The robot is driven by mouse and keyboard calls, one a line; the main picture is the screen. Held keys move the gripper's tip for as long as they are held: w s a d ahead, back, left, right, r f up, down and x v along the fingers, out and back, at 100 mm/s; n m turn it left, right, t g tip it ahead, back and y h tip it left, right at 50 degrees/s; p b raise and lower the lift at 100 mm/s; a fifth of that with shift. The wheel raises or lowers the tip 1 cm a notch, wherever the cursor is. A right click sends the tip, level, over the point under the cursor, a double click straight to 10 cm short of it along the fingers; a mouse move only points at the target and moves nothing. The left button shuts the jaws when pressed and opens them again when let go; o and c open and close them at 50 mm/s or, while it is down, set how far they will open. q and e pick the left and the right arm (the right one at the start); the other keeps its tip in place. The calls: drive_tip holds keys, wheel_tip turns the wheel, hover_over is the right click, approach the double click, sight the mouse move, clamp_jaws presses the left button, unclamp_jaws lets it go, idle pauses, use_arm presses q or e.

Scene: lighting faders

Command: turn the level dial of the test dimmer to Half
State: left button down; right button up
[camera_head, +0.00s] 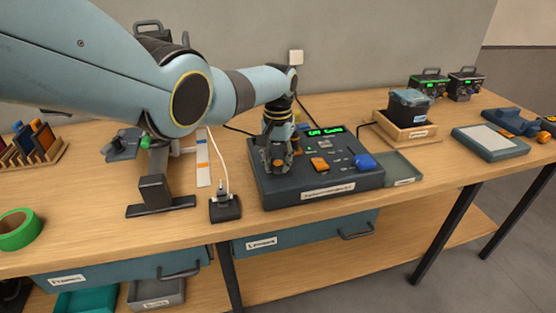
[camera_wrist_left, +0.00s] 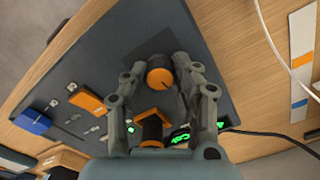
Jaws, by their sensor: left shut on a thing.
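The test dimmer looks to be the dark grey console (camera_head: 345,180) on the bench, with a green lit display (camera_head: 325,131) whose text I cannot read surely. My left gripper (camera_head: 279,165) points down over its left part. In the left wrist view, the gripper (camera_wrist_left: 158,72) has its fingers on both sides of a dial with an orange cap (camera_wrist_left: 160,78) and is shut on it. A second black and orange knob (camera_wrist_left: 152,132) sits nearer the display. The dial's scale marks are hidden or too small to read. My right gripper is not in view.
The console also carries an orange switch (camera_head: 319,164) and a blue knob (camera_head: 365,161). A black plug block (camera_head: 225,208) with a white cable stands left of it.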

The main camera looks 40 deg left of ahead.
sight(278, 162)
use_arm(q)
drive_tip(key=shift+m, duration=0.9)
drive_tip(key=c, duration=1)
unclamp_jaws()
drive_tip(key=shift+c, duration=0.2)
wheel_tip(278, 162, up, 12)
